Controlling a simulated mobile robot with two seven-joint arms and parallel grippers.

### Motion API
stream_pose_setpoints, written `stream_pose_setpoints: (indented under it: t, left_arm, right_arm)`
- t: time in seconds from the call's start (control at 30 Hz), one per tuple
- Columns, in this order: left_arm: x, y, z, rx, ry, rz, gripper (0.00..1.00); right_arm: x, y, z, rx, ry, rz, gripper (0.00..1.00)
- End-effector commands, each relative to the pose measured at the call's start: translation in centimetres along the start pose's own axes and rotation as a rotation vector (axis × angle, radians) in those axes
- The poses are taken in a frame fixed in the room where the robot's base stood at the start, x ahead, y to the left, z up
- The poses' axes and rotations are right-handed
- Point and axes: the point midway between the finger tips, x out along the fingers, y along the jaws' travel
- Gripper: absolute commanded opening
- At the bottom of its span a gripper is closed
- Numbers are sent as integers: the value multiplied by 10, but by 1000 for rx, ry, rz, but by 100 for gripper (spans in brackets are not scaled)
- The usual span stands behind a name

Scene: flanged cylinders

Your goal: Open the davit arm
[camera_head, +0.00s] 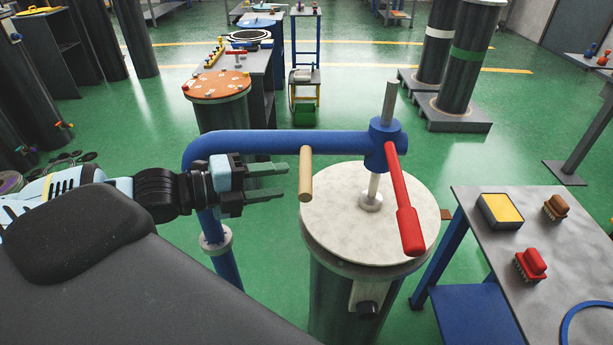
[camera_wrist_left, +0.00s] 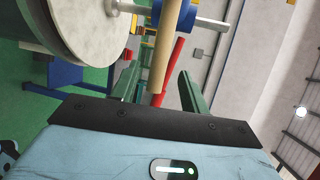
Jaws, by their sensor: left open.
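The blue davit arm (camera_head: 290,142) runs across above a cylinder with a round white lid (camera_head: 340,222). Its hub carries a vertical rod and a red handle (camera_head: 405,205). A wooden handle (camera_head: 306,175) hangs from the davit arm. My left gripper (camera_head: 285,180) is open just left of the wooden handle, its fingers pointing at it, apart from it in the head view. In the left wrist view the wooden handle (camera_wrist_left: 164,50) shows ahead of the open fingers (camera_wrist_left: 155,90), with the red handle behind and the lid (camera_wrist_left: 90,25) at upper left. My right gripper is not in view.
A grey table (camera_head: 490,235) at right holds a yellow-topped box (camera_head: 500,210), brushes (camera_head: 531,264) and a blue ring. A cylinder with an orange lid (camera_head: 217,86) stands behind the davit arm. Dark upright cylinders stand at back right. Green floor is open between them.

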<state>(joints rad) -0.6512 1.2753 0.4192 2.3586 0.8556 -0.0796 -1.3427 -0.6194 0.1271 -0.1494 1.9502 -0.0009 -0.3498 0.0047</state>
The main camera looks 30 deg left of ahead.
Motion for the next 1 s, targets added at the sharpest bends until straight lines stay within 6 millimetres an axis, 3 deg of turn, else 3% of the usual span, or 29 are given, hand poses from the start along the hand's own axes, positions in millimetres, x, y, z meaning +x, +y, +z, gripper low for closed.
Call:
stream_pose_setpoints:
  t: [1.0]
  left_arm:
    - [48, -1, -1, -1, 3, -3, 45]
  right_arm:
    - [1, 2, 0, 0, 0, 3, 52]
